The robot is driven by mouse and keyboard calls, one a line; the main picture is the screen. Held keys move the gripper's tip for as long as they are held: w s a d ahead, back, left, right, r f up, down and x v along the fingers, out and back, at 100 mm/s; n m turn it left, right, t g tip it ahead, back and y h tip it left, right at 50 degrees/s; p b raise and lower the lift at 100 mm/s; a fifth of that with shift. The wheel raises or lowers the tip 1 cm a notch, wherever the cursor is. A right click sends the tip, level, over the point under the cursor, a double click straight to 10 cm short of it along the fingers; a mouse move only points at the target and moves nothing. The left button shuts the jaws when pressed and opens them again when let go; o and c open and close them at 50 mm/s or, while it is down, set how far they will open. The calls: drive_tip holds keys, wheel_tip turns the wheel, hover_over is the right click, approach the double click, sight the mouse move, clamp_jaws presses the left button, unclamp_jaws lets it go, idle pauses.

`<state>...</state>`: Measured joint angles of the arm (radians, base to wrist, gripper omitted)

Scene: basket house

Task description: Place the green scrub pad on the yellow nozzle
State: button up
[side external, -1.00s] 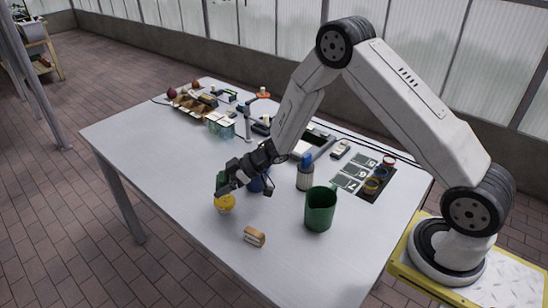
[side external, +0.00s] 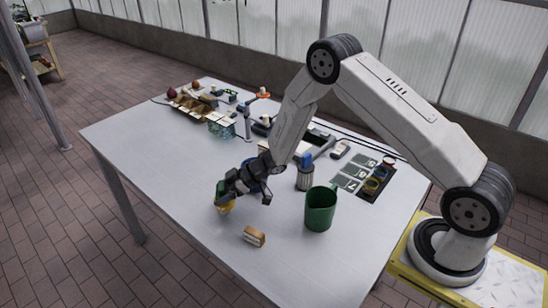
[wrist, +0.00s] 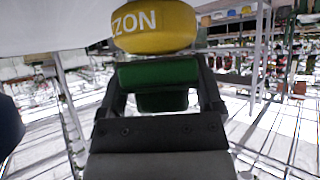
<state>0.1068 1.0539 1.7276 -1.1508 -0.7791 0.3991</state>
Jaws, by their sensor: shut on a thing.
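My gripper (side external: 224,192) is shut on the green scrub pad (wrist: 158,72), which spans between the two fingers in the wrist view. The pad shows as a small dark green patch (side external: 220,186) in the side view. The yellow nozzle (wrist: 153,27) is round with white "ZON" lettering and lies just beyond the pad in the wrist view. In the side view the nozzle (side external: 226,209) is directly below the fingertips, partly hidden by them. Whether pad and nozzle touch cannot be told.
Trays and small items fill the table's back. The table's front left is clear.

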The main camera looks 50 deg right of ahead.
drive_tip(key=shift+f, duration=0.15)
drive_tip(key=o, duration=1.1)
drive_tip(key=v, duration=1.2)
drive_tip(key=shift+r, duration=0.25)
drive_tip(key=shift+w, duration=0.1)
